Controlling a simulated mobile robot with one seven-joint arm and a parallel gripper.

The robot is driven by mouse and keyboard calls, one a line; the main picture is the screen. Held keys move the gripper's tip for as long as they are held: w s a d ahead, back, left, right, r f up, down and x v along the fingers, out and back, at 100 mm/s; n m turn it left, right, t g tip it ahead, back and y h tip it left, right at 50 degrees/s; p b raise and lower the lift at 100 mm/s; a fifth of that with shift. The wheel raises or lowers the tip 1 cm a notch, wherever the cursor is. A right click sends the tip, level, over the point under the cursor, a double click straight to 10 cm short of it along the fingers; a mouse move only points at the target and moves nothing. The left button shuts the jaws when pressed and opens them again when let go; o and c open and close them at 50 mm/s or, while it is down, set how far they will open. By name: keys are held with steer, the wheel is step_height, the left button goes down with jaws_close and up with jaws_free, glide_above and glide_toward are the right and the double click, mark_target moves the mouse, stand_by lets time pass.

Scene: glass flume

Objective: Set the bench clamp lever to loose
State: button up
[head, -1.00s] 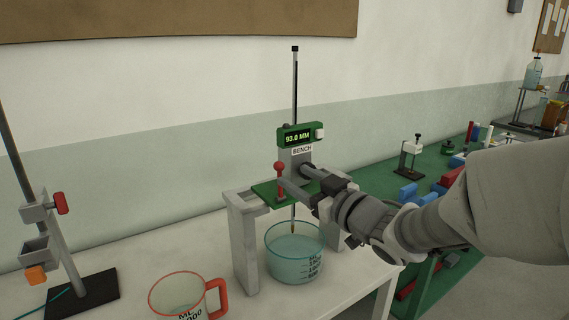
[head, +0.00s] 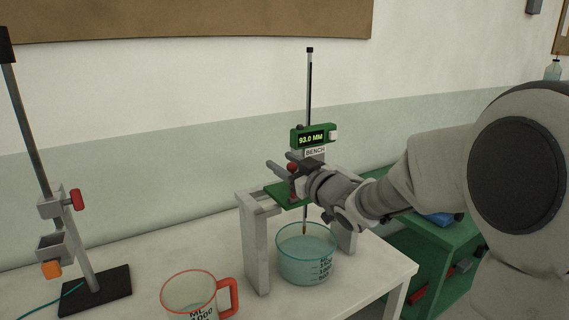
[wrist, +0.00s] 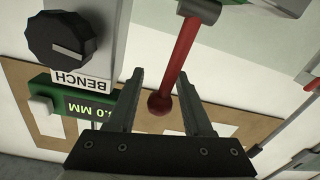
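The red bench clamp lever (wrist: 178,58) ends in a round red ball and shows between the two fingers of my gripper (wrist: 162,102) in the wrist view. The fingers are apart, with gaps on both sides of the ball, so my gripper is open around the lever's end. In the head view, the ball (head: 293,168) shows between the fingers of my gripper (head: 281,167), and my gripper hides most of the lever. The gauge labelled BENCH (head: 315,152) has a green display (head: 313,137) reading 93.0 MM. Its black knob (wrist: 62,38) shows in the wrist view.
A clear beaker (head: 306,262) of bluish liquid stands under the grey stand (head: 252,245). A red-rimmed jug (head: 190,296) stands front left. A rod stand with a red-handled clamp (head: 62,203) is at the left. A green bench (head: 420,235) lies behind my arm.

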jaws_close()
stand_by(1.2)
